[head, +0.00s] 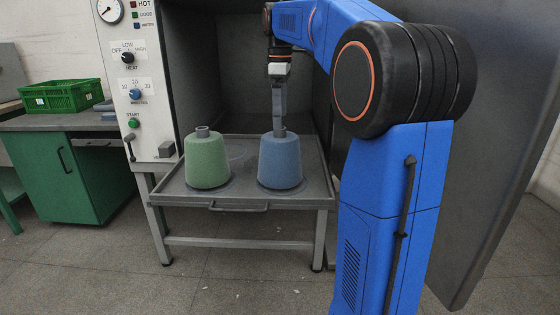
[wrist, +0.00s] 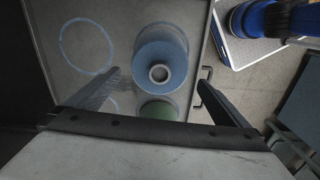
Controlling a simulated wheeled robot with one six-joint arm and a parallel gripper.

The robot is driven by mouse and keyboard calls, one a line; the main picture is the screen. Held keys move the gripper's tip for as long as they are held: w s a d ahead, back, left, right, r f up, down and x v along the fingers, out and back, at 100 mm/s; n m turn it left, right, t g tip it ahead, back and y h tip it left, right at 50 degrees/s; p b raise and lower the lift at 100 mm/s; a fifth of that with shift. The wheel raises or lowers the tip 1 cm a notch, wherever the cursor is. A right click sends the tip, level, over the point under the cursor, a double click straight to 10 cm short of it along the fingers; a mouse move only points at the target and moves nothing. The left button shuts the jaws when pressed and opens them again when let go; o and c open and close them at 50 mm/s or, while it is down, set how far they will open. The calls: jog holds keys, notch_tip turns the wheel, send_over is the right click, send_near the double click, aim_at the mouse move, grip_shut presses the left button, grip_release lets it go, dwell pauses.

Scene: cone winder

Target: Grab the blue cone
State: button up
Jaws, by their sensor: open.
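The blue cone (head: 280,162) stands upright on the right front of a grey tray (head: 240,206) in the head view. It also shows from above in the wrist view (wrist: 162,50), with its hollow top tube in the middle. My gripper (head: 279,122) points down over the cone, its fingertips near the top tube. In the wrist view my gripper (wrist: 158,82) is open, one finger on each side of the cone's top tube. I cannot tell whether the fingers touch it.
A green cone (head: 207,162) stands upright to the left on the tray and shows partly in the wrist view (wrist: 158,110). A marked circle (wrist: 86,46) on the tray is empty. A control panel (head: 135,80) stands left. A green crate (head: 62,95) sits on a bench.

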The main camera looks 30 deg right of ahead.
jog(key=shift+f, duration=3.1)
jog(key=c, duration=1.8)
jog(key=shift+c, duration=0.2)
jog(key=shift+w+r, duration=0.1)
jog(key=shift+r, duration=0.05)
